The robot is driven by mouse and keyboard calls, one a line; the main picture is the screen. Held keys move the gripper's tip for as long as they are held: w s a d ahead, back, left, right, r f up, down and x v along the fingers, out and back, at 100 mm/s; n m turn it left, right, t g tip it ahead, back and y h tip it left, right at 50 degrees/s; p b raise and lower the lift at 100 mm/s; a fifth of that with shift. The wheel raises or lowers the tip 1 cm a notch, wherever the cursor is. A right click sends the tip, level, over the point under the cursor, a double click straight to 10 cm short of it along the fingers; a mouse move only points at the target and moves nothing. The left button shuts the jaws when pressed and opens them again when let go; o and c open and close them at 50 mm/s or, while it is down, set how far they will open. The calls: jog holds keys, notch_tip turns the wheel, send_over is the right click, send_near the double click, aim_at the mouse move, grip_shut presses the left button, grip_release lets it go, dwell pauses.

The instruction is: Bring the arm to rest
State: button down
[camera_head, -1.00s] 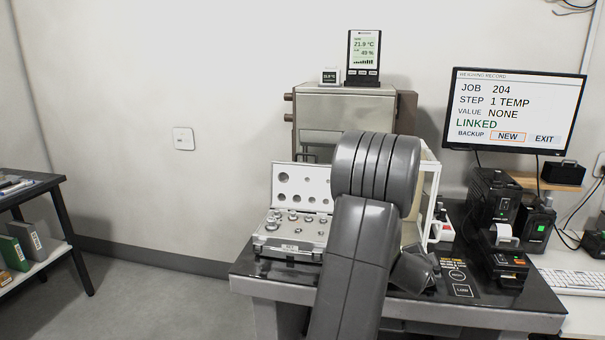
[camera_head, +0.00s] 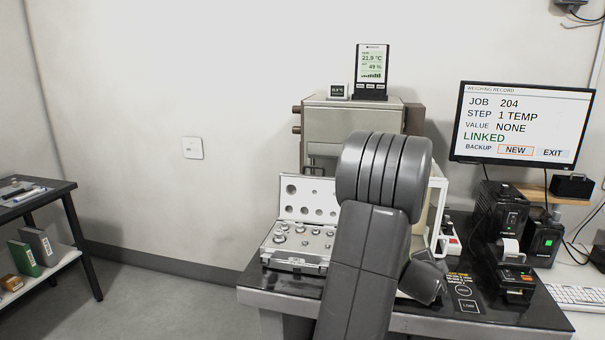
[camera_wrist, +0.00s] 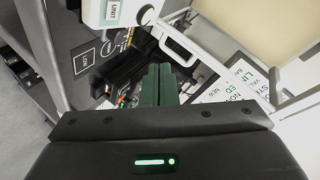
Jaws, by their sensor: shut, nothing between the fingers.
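My arm (camera_head: 365,245) stands folded in front of the weighing table, its bend hiding part of the balance's glass-sided case. In the wrist view my gripper (camera_wrist: 159,84) shows as two dark green fingers pressed together with nothing between them. They point over the black table top (camera_wrist: 88,52), close to dark devices and cables. In the head view the gripper's fingertips are hidden behind my arm.
An open weight case (camera_head: 300,240) with several metal weights sits left of my arm. A white-framed case (camera_head: 437,215), printers (camera_head: 512,270) and a monitor (camera_head: 525,122) stand to the right. A shelf (camera_head: 35,200) is at far left, with clear floor between.

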jog(key=f+b, duration=0.1)
jog(key=w+f+b, duration=0.1)
jog(key=f+b, duration=0.2)
jog(key=shift+w+d+f, duration=0.25)
jog(key=shift+w+f, duration=0.1)
jog(key=shift+f, duration=0.05)
jog(key=shift+b, duration=0.6)
